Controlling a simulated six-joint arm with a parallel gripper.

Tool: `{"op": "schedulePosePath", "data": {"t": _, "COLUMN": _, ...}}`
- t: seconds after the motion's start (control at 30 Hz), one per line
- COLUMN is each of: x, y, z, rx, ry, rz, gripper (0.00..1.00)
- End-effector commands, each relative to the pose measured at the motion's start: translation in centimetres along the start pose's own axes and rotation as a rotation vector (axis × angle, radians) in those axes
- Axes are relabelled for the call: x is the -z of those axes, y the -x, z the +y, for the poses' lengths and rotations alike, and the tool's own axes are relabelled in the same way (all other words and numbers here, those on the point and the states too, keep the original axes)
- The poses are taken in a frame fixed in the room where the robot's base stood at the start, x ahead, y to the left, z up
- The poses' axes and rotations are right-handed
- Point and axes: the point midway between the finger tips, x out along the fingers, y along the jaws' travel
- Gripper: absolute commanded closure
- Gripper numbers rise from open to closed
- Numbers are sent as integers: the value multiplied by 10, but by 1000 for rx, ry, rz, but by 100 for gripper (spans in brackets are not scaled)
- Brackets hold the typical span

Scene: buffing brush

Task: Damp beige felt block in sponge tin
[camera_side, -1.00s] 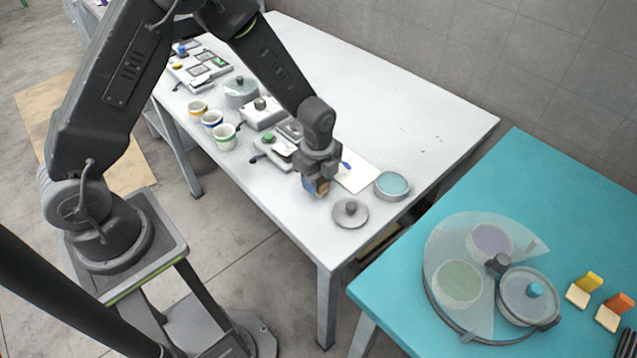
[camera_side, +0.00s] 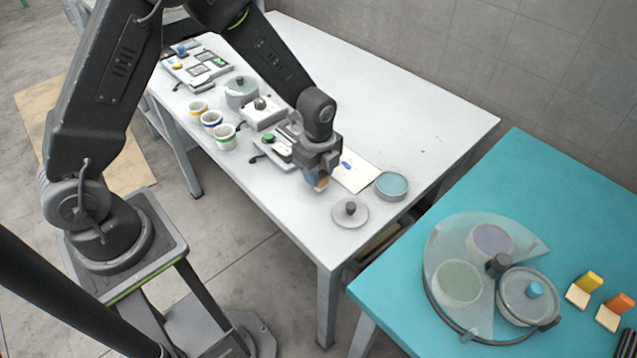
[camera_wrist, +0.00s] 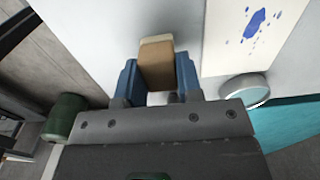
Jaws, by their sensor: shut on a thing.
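My gripper (camera_side: 316,182) is shut on the beige felt block (camera_wrist: 157,66), which shows between the blue fingers in the wrist view. In the side view only a small tan part of the block shows at the fingertips. The gripper is above the white table, left of the sponge tin (camera_side: 392,195). The tin is round and grey, is open at the top and has a pale blue-green sponge inside. It also shows partly at the right in the wrist view (camera_wrist: 268,97). A grey round lid with a dark knob (camera_side: 350,213) lies on the table in front of the tin.
A white sheet with a blue blot (camera_side: 356,177) lies beside the gripper. Several cups (camera_side: 212,120), a lidded pot (camera_side: 241,92) and small devices line the left side. The white table's back half is clear. A teal table (camera_side: 590,230) holds a round covered tray (camera_side: 455,245) and two handled pads.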

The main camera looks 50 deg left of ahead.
Motion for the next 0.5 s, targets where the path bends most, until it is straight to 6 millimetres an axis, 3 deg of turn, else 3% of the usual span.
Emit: {"op": "schedulePosePath", "data": {"t": 0.5, "x": 0, "y": 38, "z": 0, "rx": 1, "ry": 0, "rz": 0, "gripper": 88}}
